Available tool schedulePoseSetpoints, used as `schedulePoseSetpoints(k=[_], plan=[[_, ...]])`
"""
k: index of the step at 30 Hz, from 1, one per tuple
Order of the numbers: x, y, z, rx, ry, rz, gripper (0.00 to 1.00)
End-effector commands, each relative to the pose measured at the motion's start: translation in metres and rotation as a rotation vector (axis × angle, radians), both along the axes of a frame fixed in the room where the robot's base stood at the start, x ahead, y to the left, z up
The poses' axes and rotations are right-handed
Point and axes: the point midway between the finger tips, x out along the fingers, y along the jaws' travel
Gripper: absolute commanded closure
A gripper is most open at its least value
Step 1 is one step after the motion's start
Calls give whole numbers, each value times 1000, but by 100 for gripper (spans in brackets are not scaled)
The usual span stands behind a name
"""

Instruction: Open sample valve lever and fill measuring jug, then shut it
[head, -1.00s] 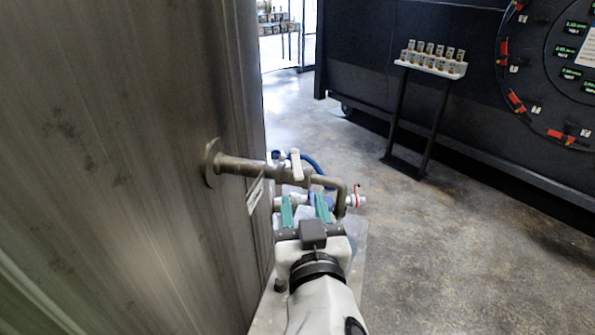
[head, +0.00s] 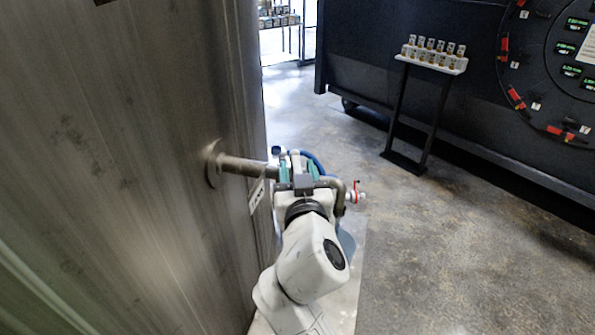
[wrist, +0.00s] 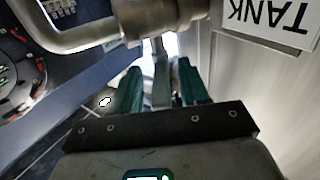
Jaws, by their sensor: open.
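The steel sample pipe (head: 243,166) comes out of the tank wall on the left and bends down at its right end. My gripper (head: 298,170) is at this pipe, its green fingers open. In the wrist view my gripper (wrist: 162,88) has the grey valve lever (wrist: 161,86) between its two fingers, with gaps showing on both sides. The lever hangs from the pipe body (wrist: 165,18). In the head view my gripper and arm mostly cover the lever. A bluish translucent shape (head: 346,242) shows beside my arm, perhaps the measuring jug; my arm hides most of it.
The tank wall (head: 130,180) rises close on the left. A small red-handled fitting (head: 356,194) is right of the pipe bend. A blue hose (head: 316,160) curves behind. A stand with sample bottles (head: 430,63) is farther right.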

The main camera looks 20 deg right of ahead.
Motion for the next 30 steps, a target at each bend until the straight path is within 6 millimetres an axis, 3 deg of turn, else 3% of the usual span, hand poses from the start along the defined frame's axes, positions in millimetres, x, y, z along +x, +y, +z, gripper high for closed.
schedulePoseSetpoints(k=[2,16,30], plan=[[0,0,0,0,0,0,56],[0,0,0,-1,0,0,100],[1,2,-2,-1,-1,-9,100]])
